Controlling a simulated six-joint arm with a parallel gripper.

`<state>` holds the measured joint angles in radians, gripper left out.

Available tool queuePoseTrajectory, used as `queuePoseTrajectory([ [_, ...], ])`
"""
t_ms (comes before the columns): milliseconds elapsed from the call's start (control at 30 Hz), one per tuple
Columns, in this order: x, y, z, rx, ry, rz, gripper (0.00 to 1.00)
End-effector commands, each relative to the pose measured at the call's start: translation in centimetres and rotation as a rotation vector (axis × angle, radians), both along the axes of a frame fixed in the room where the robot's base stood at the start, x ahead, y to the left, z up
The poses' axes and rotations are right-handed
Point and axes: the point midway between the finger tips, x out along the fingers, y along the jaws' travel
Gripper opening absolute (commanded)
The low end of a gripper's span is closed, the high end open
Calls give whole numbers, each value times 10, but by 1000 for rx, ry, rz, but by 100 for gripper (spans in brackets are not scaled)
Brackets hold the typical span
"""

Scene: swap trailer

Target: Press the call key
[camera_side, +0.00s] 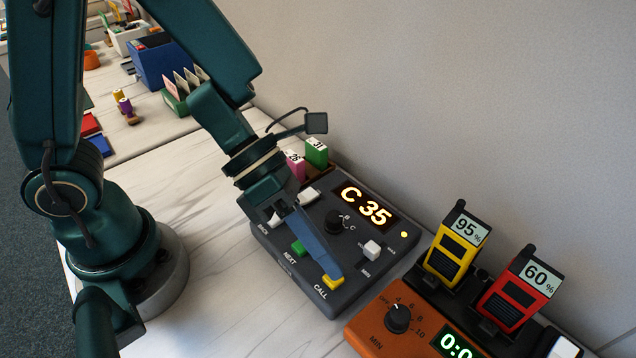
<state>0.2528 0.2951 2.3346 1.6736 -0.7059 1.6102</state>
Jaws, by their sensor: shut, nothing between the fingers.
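A dark grey console (345,300) lies on the table with a lit display (363,205) reading "C 35". The yellow call key (333,282) sits at its front right corner, above the printed word CALL. A green key (299,247) is to its left, by the word NEXT. My gripper (336,274) is shut and empty, pointing down at the call key. Its blue fingertips overlap the key's upper edge in this view; I cannot tell whether they touch it. Part of the key is hidden behind the tips.
The wall rises behind. Table left of the console is clear.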

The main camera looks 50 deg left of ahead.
Motion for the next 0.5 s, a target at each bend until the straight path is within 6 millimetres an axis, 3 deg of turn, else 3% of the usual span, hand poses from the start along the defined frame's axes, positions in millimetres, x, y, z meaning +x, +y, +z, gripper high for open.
queuePoseTrajectory([
  [500, 0, -1, 10, -2, -5, -2, 0],
])
